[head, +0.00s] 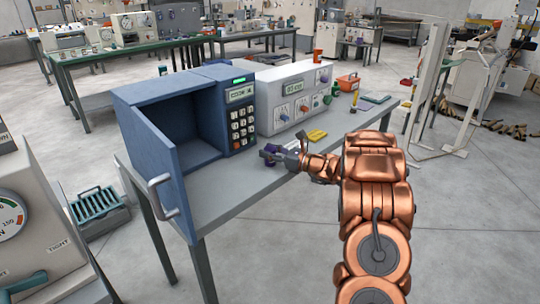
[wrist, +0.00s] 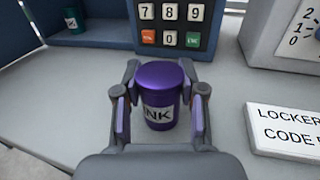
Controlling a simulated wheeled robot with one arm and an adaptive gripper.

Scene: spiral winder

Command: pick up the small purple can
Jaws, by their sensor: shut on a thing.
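The small purple can (wrist: 160,90) stands upright on the grey table in the wrist view, with a white label reading "INK". My gripper (wrist: 159,118) has a finger on each side of the can and is shut on it. In the head view my gripper (head: 281,155) is low over the table in front of the blue locker's keypad. The can (head: 270,151) is small and partly hidden by the gripper there.
A blue locker (head: 160,91) with its door swung open stands left. A white panel box (head: 293,97) stands behind the gripper. A "LOCKER CODE" card (wrist: 288,133) lies right of the can.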

